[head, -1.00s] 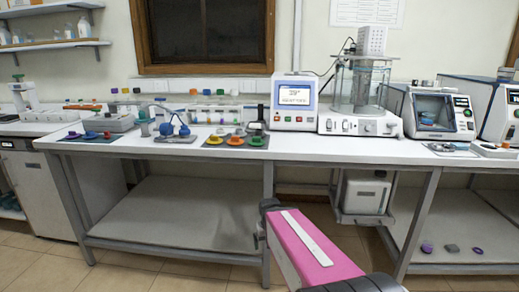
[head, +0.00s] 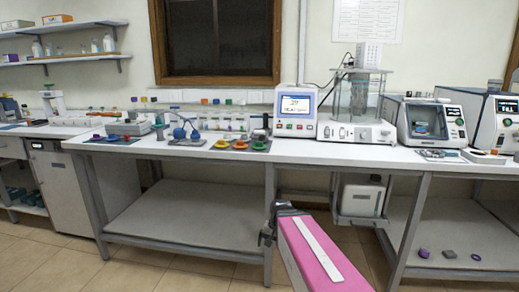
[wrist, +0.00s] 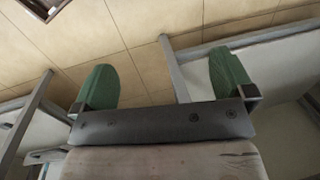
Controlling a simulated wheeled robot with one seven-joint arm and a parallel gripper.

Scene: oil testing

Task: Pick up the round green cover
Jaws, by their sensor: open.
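The round green cover (head: 260,146) appears to be the rightmost of three small round covers on a dark mat on the white bench; it is small in the head view. My gripper (head: 268,232) is in front of the bench and below its top, well short of the cover. In the wrist view its two green fingers (wrist: 165,80) are spread wide with nothing between them. The cover is not seen in the wrist view, which shows floor tiles and bench frame.
A yellow-orange cover (head: 222,143) and an orange cover (head: 240,145) lie left of the green one. A blue-topped apparatus (head: 187,131) stands further left, a display unit (head: 296,110) to the right. The bench (head: 180,149) has grey legs and a lower shelf. Floor in front is clear.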

